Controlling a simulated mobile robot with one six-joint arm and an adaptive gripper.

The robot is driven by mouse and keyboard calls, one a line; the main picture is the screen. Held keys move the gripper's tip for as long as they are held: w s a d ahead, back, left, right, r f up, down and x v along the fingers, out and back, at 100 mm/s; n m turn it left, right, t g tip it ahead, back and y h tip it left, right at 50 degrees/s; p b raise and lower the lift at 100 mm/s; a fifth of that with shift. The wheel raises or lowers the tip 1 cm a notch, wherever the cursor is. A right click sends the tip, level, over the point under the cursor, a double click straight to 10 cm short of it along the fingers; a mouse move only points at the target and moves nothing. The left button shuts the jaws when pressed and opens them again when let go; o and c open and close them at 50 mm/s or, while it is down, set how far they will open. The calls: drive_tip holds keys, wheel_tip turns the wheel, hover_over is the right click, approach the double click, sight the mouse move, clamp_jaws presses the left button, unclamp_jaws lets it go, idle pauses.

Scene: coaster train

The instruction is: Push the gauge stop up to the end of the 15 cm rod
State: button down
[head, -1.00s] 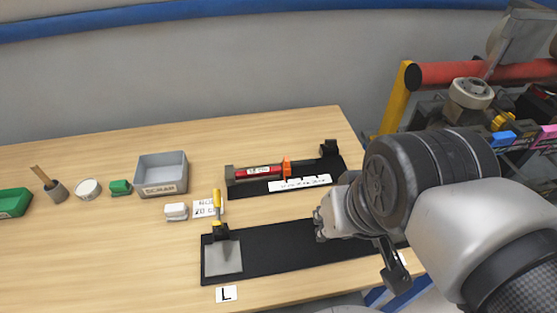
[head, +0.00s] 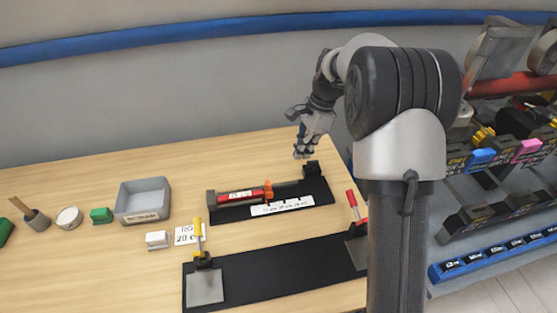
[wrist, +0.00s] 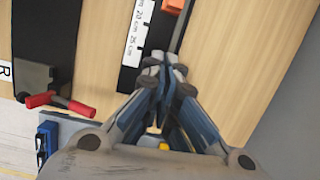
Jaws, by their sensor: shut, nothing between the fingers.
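The gauge is a black base (head: 290,190) with a white marked scale (head: 283,205). The red rod (head: 236,196) with a white label lies at its left end. The orange gauge stop (head: 268,191) stands just right of the rod; I cannot tell if they touch. My gripper (head: 303,153) is shut and empty, fingers down, near that block and well right of the stop. In the wrist view my fingertips (wrist: 164,66) are beside the scale (wrist: 137,30), with the orange stop (wrist: 174,5) at the top edge.
In front lies a long black board (head: 270,268) with a yellow-handled clamp (head: 199,245) and a red-handled clamp (head: 356,212). A grey bin (head: 143,203) and small items stand to the left. Racks with coloured bins (head: 490,175) stand right of the table.

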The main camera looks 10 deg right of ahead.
drive_tip(key=x, duration=0.2)
drive_tip(key=b, duration=0.4)
approach(278, 193)
drive_tip(key=shift+m, duration=0.4)
drive_tip(key=d+f, duration=0.2)
drive_tip(key=f, duration=0.1)
drive_tip(key=shift+d, duration=0.4)
drive_tip(key=a, duration=0.3)
drive_tip(key=shift+a+r+b, duration=0.25)
drive_tip(key=shift+r+b, duration=0.1)
drive_tip(key=shift+a+r, duration=0.1)
drive_tip(key=shift+a, duration=0.1)
drive_tip(key=shift+a+r+p, duration=0.15)
drive_tip(key=shift+a+p, duration=0.25)
drive_tip(key=shift+p, duration=0.35)
drive_tip(key=shift+a, duration=0.15)
